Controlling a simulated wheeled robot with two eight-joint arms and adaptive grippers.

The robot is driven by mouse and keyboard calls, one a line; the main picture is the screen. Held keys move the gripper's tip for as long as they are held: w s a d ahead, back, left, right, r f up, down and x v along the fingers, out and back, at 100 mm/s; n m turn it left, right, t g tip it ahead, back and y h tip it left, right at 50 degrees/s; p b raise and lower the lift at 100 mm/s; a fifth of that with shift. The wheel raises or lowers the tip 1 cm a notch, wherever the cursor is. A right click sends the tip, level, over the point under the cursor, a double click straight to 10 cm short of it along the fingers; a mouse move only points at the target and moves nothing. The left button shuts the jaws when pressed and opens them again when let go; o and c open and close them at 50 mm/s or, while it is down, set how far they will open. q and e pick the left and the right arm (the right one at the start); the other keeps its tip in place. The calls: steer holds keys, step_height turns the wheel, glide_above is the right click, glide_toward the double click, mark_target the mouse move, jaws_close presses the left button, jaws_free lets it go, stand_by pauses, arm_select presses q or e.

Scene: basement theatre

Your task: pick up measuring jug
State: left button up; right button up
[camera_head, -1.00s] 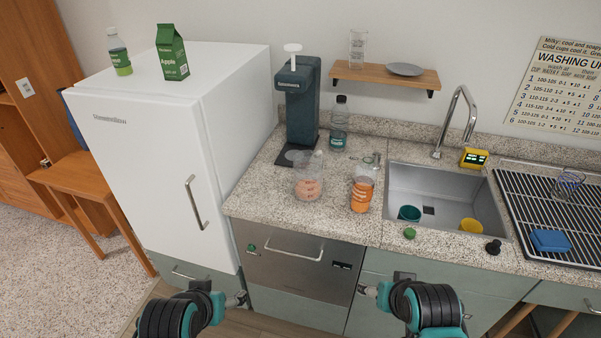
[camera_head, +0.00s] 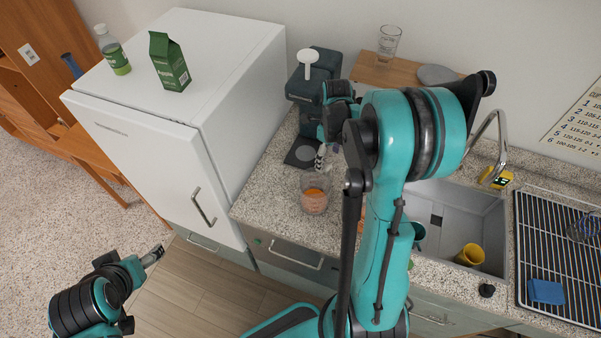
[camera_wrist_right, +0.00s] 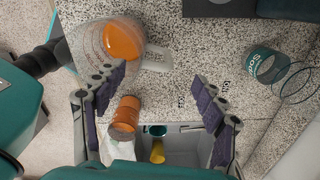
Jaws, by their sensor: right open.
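The measuring jug (camera_head: 315,197) is clear, with orange contents, and stands on the speckled counter in front of the dark dispenser. In the right wrist view the jug (camera_wrist_right: 92,48) is at the upper left, with a pale handle pointing right. My right gripper (camera_head: 322,158) is above and just behind the jug in the head view. In the wrist view its fingers (camera_wrist_right: 158,82) are spread apart with nothing between them, the left finger overlapping the jug's edge. My left gripper (camera_head: 154,256) hangs over the floor at the lower left; its jaw state is unclear.
An orange-filled container (camera_wrist_right: 125,113) is near the jug, mostly hidden by my right arm in the head view. The sink (camera_head: 470,215) holds a yellow cup (camera_head: 470,256). The dispenser (camera_head: 312,85) and white fridge (camera_head: 150,140) flank the jug.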

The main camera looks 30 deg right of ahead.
mark_target(328, 168)
steer(key=f, duration=0.5)
steer(key=f+b, duration=0.1)
steer(key=f, duration=0.1)
steer(key=shift+s+a+f, duration=0.1)
steer(key=shift+s+f, duration=0.2)
jaws_close()
steer(key=shift+r, duration=0.2)
